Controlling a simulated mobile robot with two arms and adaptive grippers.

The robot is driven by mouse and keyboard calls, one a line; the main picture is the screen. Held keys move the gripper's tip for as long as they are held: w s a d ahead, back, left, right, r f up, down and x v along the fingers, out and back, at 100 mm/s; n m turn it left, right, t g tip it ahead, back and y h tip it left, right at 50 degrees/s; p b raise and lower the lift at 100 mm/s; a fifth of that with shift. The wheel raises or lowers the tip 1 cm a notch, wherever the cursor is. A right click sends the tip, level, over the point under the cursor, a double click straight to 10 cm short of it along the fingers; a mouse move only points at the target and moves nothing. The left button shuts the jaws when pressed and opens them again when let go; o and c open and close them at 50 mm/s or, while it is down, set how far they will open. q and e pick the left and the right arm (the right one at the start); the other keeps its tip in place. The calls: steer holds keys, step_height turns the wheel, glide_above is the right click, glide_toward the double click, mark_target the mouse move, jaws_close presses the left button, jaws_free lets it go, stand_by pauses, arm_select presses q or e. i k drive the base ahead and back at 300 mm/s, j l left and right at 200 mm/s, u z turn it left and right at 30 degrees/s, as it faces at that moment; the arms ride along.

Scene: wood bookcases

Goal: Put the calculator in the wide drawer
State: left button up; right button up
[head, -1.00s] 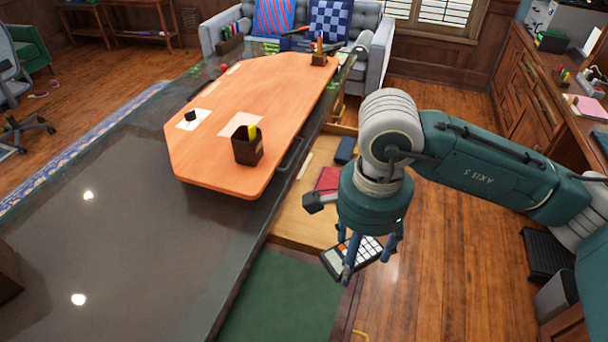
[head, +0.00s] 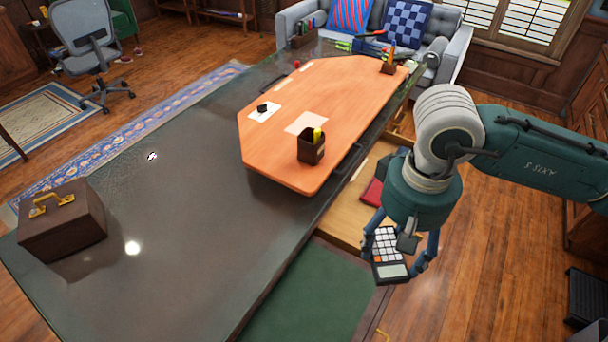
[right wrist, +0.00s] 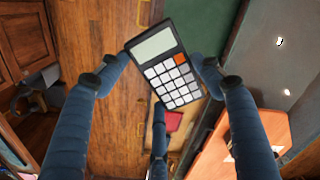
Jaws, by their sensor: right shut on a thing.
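The calculator (head: 386,246) is dark with white keys, one orange key and a pale screen. My right gripper (head: 398,266) is shut on it, with fingers on both sides. In the right wrist view the calculator (right wrist: 165,62) is held between the blue fingers. It is in the air beside the dark desk, near two open drawers. One drawer (head: 345,222) has a bare wood bottom and holds a red book (head: 373,191). The nearer one (head: 305,295) is lined in green, looks larger and shows no contents. No label tells which is the wide drawer. My left gripper is out of view.
The desk top (head: 185,200) carries an orange board (head: 320,105) with a dark pen cup (head: 311,148). A brown case (head: 62,228) stands at the left end. Wood floor (head: 455,290) is clear to the right of the drawers.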

mark_target(355, 223)
steer(key=i+l+u, duration=0.15)
steer(key=l+u, duration=0.7)
steer(key=u, duration=0.15)
steer(key=l+u, duration=0.5)
steer(key=k+l, duration=0.1)
steer(key=l, duration=0.45)
steer(key=l+u, duration=0.15)
steer(key=l, duration=0.4)
steer(key=k+l, duration=0.15)
steer(key=l, duration=0.35)
